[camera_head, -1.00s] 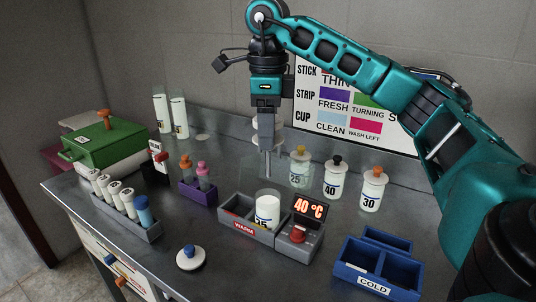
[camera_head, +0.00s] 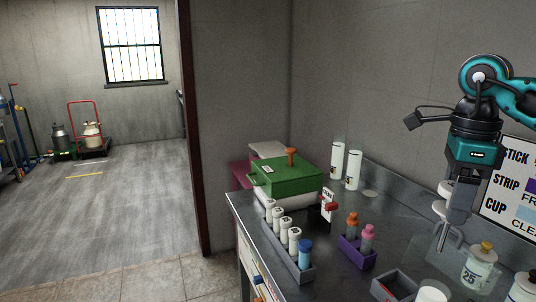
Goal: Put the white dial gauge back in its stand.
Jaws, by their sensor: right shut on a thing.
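My right gripper (camera_head: 456,215) is at the right of the head view, pointing down above the bench. It is shut on the white dial gauge (camera_head: 441,207), whose white round parts show at the left of the fingers. A thin metal stem hangs below it, above the bench. The fingers partly hide the gauge, and its dial face cannot be made out. My left gripper is not in view.
The bench holds a green-lidded box (camera_head: 287,177), a grey rack of vials (camera_head: 306,273), a purple rack (camera_head: 357,258) and two white cylinders (camera_head: 353,170). A jar marked 25 (camera_head: 479,268) stands close to the right gripper. Open floor (camera_head: 110,205) lies at left.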

